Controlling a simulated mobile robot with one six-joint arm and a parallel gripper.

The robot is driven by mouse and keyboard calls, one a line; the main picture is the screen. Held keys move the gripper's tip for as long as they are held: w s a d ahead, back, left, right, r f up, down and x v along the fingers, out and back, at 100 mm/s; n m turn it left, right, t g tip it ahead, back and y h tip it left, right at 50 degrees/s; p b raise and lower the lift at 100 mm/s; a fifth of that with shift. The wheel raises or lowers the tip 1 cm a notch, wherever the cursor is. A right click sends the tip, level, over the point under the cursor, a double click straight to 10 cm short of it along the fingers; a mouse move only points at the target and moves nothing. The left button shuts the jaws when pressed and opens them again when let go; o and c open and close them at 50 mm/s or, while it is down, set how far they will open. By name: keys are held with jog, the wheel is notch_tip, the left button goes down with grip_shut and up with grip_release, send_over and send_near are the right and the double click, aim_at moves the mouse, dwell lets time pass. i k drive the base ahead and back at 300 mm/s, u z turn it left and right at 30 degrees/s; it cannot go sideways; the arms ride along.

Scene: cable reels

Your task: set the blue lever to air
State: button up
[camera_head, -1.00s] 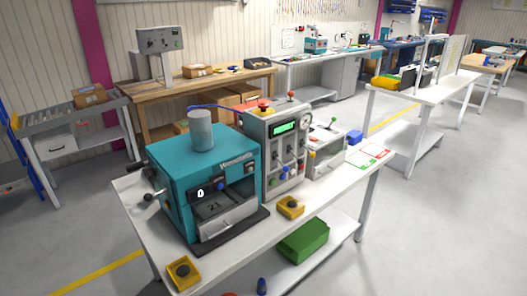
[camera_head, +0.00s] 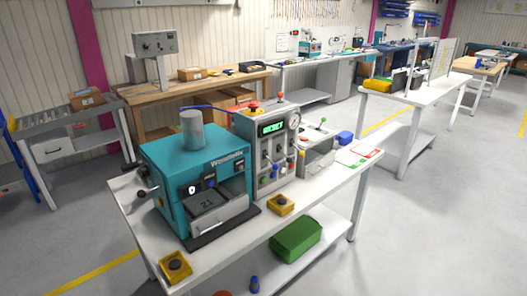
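The grey control box (camera_head: 268,148) stands on the white table beside the teal machine (camera_head: 195,170). Its front has a lit green display (camera_head: 272,128), a round gauge (camera_head: 294,121) and several small levers and coloured knobs. A small blue knob (camera_head: 275,168) shows low on this front, likely the blue lever. It is too small to tell which way it is set, and no "air" label can be read. My gripper is not in view.
The white table (camera_head: 235,238) also bears two yellow boxes with black buttons (camera_head: 281,204) (camera_head: 176,267) and a grey unit (camera_head: 316,152) right of the control box. A green box (camera_head: 296,240) lies on the lower shelf. The floor at the right is clear.

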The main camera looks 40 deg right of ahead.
aim_at(275, 167)
jog(key=u, duration=0.1)
jog(key=k, duration=0.7)
jog(key=z, duration=1.25)
jog(key=i, duration=0.55)
jog(key=u, duration=0.15)
